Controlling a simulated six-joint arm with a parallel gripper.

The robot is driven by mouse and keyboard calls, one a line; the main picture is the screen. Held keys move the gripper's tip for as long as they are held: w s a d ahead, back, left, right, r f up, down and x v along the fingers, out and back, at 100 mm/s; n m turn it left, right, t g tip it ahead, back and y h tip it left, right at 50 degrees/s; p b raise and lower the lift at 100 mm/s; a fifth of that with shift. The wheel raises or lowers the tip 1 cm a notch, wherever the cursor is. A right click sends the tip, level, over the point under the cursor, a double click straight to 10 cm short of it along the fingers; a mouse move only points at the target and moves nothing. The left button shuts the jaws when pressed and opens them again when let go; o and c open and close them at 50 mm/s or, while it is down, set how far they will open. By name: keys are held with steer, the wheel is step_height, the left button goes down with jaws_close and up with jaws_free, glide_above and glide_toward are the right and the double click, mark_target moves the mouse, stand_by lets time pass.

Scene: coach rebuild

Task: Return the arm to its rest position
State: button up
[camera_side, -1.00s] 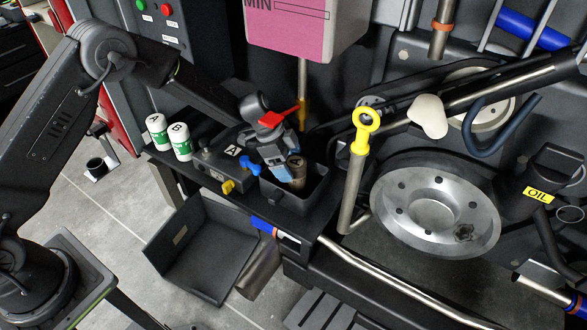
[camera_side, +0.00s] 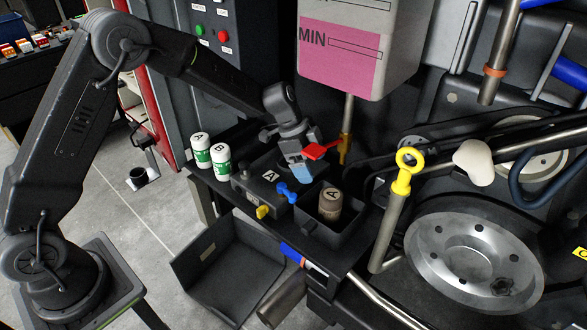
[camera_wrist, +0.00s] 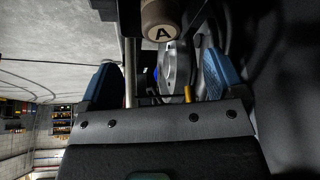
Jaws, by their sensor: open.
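My gripper (camera_side: 302,172) hangs above the dark housing marked A, up and left of the brown canister marked A. Its blue fingers are apart in the wrist view (camera_wrist: 158,82), with nothing between them. The brown canister (camera_side: 330,204) stands upright in an open black box (camera_side: 352,238), clear of my gripper. Its labelled end also shows at the top of the wrist view (camera_wrist: 160,33). My arm reaches from its base at the lower left across to the housing.
A red lever (camera_side: 320,150) lies close beside my gripper. A yellow-ringed dipstick (camera_side: 403,180) and a pink tank (camera_side: 340,55) stand nearby. An empty black tray (camera_side: 235,270) sits below.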

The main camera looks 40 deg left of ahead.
steer(key=s+a+r+n+t+y, duration=0.1)
steer(key=s+a+r+n, duration=0.15)
steer(key=s+r, duration=0.45)
steer(key=s+a+r+n+t+y, duration=0.1)
steer(key=s+r+n, duration=0.35)
steer(key=r, duration=0.45)
steer(key=s+a+r+n+t+y, duration=0.1)
steer(key=s+a+n, duration=0.1)
steer(key=s, duration=0.8)
steer(key=s+a+r+n+y, duration=0.1)
steer(key=s+n, duration=0.3)
steer(key=s, duration=0.6)
steer(key=shift+a+n+t+y, duration=0.4)
